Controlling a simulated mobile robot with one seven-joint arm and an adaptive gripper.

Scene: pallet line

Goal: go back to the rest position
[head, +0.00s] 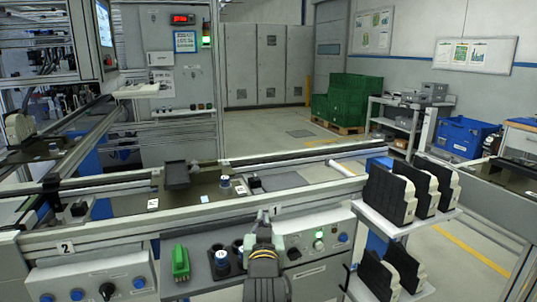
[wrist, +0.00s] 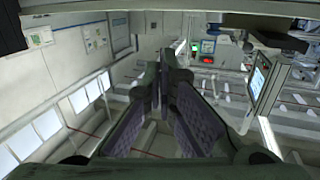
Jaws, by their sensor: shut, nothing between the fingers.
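My gripper (wrist: 165,78) shows large in the wrist view, its two dark padded fingers drawn together at the tips with nothing between them. In the head view my gripper (head: 264,236) is at the bottom centre, in front of the control panel of the line and pointing away from the camera. It holds nothing there. The wrist view looks out into the room past the fingers.
The conveyor's front rail (head: 120,236) runs across just beyond my gripper. Black-and-white bins (head: 388,194) sit on shelves at right. Green crates (head: 350,100) stand behind; floor between is clear.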

